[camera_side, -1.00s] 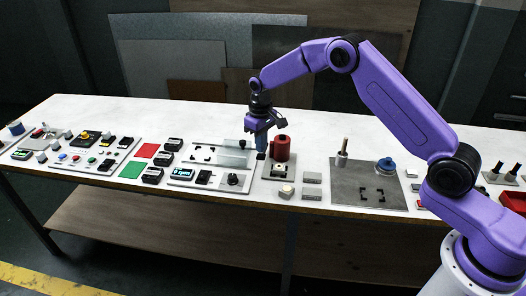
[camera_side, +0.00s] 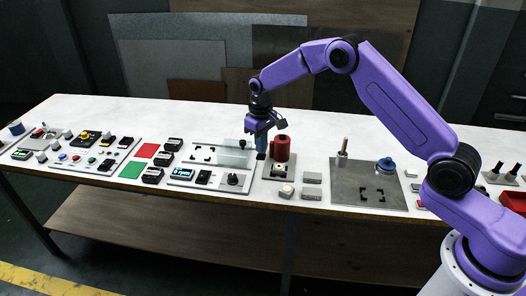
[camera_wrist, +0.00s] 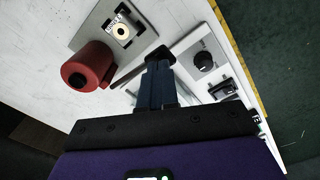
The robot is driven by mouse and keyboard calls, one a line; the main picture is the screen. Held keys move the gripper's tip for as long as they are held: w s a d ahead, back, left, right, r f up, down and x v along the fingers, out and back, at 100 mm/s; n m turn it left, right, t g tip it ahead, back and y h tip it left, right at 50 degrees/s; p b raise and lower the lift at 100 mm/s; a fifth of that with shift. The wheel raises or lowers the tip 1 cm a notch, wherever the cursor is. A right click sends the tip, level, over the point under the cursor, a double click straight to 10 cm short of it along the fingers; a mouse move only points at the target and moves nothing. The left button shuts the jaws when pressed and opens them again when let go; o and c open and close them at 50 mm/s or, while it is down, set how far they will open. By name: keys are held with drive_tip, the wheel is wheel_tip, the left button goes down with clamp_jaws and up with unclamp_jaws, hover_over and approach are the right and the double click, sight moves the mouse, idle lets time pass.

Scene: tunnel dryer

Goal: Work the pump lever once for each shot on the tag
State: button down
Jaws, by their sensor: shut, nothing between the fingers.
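My gripper (camera_side: 262,153) points down, its blue fingers shut with nothing between them, just left of a red cylinder (camera_side: 281,148). In the wrist view the closed fingertips (camera_wrist: 159,58) are near a thin dark bar (camera_wrist: 130,74); I cannot tell whether this is the pump lever or whether they touch. The tag's writing is too small to read.
Left of my gripper is a panel with a lit display (camera_side: 181,174), a black knob (camera_side: 233,179) and a clear upright screen (camera_side: 232,157). Grey blocks (camera_side: 312,178) lie to the right, before a dark grey plate (camera_side: 350,196) with a blue-topped part (camera_side: 386,165).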

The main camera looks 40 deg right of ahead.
sight(261, 157)
drive_tip(key=shift+f, duration=2.75)
drive_tip(key=shift+r, duration=0.15)
drive_tip(key=shift+r, duration=3.8)
wheel_tip(261, 157, up, 4)
drive_tip(key=shift+f, duration=3.05)
drive_tip(key=shift+f, duration=0.1)
